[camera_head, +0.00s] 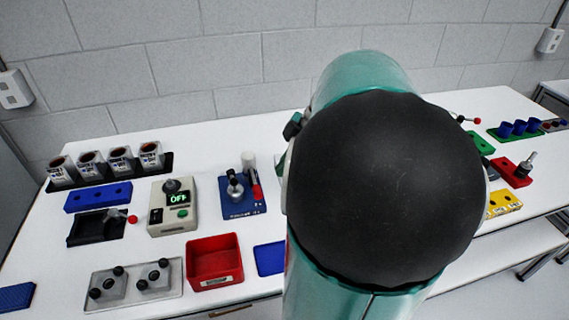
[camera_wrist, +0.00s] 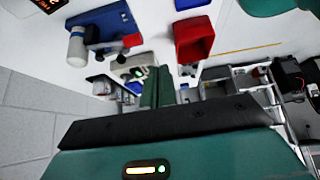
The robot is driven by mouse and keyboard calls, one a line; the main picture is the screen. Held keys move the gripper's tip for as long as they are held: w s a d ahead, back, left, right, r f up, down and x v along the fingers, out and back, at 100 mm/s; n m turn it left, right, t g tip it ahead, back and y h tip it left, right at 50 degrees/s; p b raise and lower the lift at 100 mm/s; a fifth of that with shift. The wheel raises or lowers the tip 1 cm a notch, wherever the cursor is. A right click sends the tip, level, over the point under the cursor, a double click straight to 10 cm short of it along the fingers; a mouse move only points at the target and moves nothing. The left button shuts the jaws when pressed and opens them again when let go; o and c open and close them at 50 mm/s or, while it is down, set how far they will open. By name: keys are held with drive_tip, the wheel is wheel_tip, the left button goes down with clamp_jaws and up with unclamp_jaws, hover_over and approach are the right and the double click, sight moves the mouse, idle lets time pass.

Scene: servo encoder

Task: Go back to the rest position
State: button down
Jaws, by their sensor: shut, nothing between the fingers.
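My gripper (camera_wrist: 160,72) shows in the wrist view as two dark green fingers pressed together. It is shut with nothing held, and objects of the bench lie beyond it. In the head view my teal arm with its large black joint fills the middle and right; my gripper is not visible there. The white bench (camera_head: 215,142) stands below and behind the arm. The arm hides the middle of the bench.
Several white canisters (camera_head: 105,162) line the back left. A yellow block (camera_head: 503,204) and a red block (camera_head: 511,175) lie to the right. A brick wall (camera_head: 200,60) stands behind.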

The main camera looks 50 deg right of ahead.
drive_tip(key=shift+a, duration=0.1)
idle(0.3)
drive_tip(key=a+m+t+h, duration=0.1)
drive_tip(key=a+m+h, duration=0.4)
drive_tip(key=a+m, duration=0.6)
drive_tip(key=s+a, duration=0.1)
drive_tip(key=a, duration=1.2)
drive_tip(key=shift+a+r+t+h, duration=0.25)
drive_tip(key=shift+a+t+h, duration=0.05)
drive_tip(key=shift+a, duration=0.1)
drive_tip(key=shift+w+d, duration=0.1)
